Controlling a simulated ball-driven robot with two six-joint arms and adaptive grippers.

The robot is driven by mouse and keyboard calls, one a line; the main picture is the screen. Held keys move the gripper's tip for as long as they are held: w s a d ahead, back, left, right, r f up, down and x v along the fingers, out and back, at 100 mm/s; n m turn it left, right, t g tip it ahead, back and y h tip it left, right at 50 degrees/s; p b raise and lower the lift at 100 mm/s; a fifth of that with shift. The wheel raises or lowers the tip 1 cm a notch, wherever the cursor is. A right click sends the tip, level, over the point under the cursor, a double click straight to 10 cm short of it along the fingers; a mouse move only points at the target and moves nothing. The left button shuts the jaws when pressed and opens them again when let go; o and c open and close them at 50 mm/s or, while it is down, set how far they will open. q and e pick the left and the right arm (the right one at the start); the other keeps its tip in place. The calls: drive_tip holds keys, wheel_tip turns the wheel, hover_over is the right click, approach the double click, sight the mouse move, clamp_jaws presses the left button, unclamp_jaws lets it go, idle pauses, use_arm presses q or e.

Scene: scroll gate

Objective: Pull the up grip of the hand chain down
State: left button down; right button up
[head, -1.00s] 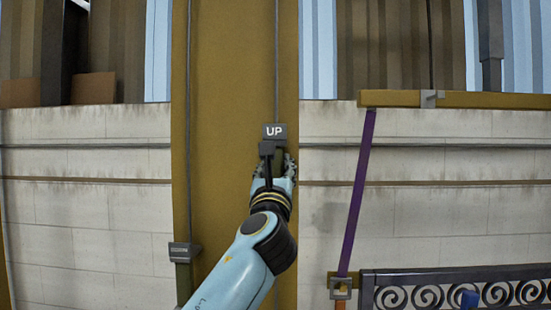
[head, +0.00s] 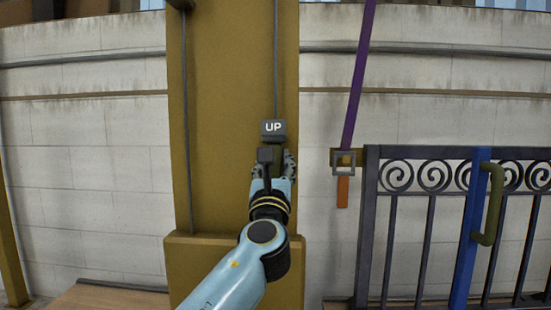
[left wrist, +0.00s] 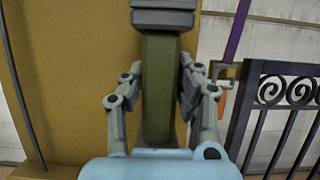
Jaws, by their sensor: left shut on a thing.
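The up grip (head: 273,130) has a dark grey block with a white UP label and hangs on the right-hand chain (head: 276,65) in front of the ochre post. My left gripper (head: 273,167) is just below the label, shut on the grip. In the left wrist view, the grip's olive green handle (left wrist: 160,90) stands upright between the two fingers, below the grey block (left wrist: 163,14). My wrist hides the handle's lower part in the head view. My right gripper is not in view.
The ochre post (head: 225,170) widens into a base low down. The other chain (head: 186,120) runs along its left side. At the right are a purple strap (head: 357,75) with a buckle (head: 343,162) and a dark scrollwork gate (head: 400,192) with a green handle (head: 490,205).

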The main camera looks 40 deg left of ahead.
use_arm(q)
drive_tip(key=shift+h, duration=0.3)
wheel_tip(320, 180, down, 5)
drive_tip(key=shift+r+b, duration=0.1)
drive_tip(key=shift+b, duration=0.95)
drive_tip(key=shift+f, duration=0.3)
drive_tip(key=shift+f+b, duration=0.5)
drive_tip(key=shift+b, duration=0.2)
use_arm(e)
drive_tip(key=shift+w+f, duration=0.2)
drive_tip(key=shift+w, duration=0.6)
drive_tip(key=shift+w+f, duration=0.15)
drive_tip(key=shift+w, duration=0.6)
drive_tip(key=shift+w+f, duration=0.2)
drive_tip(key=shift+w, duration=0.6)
use_arm(q)
drive_tip(key=c, duration=1)
unclamp_jaws()
drive_tip(key=shift+r, duration=0.15)
drive_tip(key=shift+o, duration=0.2)
drive_tip(key=shift+r, duration=0.1)
drive_tip(key=v, duration=0.7)
drive_tip(key=shift+s, duration=0.15)
